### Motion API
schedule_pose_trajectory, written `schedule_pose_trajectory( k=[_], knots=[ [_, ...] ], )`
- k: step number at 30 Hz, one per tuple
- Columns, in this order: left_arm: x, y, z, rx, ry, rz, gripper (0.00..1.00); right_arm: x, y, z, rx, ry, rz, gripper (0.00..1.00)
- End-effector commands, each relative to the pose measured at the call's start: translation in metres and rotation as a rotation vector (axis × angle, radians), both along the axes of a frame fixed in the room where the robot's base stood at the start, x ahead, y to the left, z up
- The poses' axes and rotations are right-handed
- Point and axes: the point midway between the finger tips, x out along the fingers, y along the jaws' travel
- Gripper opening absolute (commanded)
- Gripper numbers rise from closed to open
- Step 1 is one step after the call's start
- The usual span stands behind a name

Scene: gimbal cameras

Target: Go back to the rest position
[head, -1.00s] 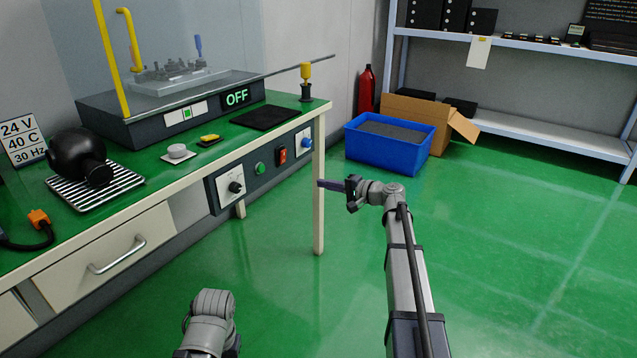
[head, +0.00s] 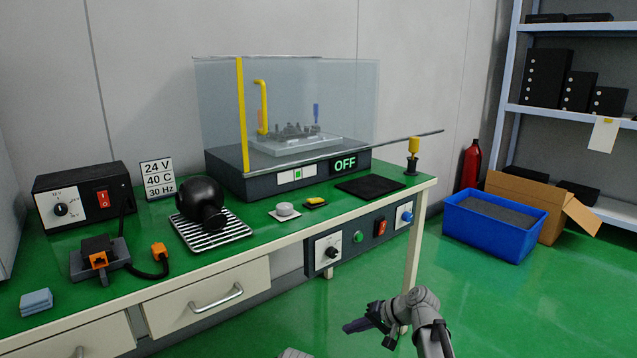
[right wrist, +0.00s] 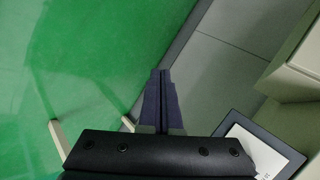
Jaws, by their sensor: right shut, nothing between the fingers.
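My right gripper (head: 356,326) is in the lower right of the head view, in front of the bench's right leg and below the control panel. Its dark fingers point left and look shut, with nothing between them. In the right wrist view the two fingers (right wrist: 162,100) lie side by side above the green floor and a grey strip. My left gripper is not in view; only a small grey piece of my own arm shows at the bottom edge of the head view.
The green workbench (head: 290,218) has a front control panel (head: 360,242) and a drawer with a handle (head: 218,298) close to my right arm. A blue bin (head: 490,232) and a cardboard box (head: 545,200) stand at the right. Green floor (head: 520,310) is free at the lower right.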

Motion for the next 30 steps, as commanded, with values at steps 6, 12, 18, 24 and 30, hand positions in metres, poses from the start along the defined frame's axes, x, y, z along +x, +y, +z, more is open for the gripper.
schedule_pose_trajectory(
  k=[6, 12, 18, 24, 30],
  knots=[
    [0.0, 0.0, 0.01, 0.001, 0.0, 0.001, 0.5, -0.134, 0.057, -0.044, -0.416, 0.112, 0.323, 0.0],
    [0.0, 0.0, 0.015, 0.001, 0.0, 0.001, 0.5, -0.206, 0.052, -0.055, -0.716, 0.163, 0.496, 0.0],
    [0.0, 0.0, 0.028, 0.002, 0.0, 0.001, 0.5, -0.249, 0.036, -0.041, -0.948, 0.187, 0.6, 0.0],
    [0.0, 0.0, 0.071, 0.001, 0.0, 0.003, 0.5, -0.243, 0.036, 0.001, -0.936, 0.188, 0.591, 0.0],
    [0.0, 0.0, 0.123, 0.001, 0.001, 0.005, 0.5, -0.243, 0.036, 0.054, -0.933, 0.189, 0.588, 0.0]
  ],
)
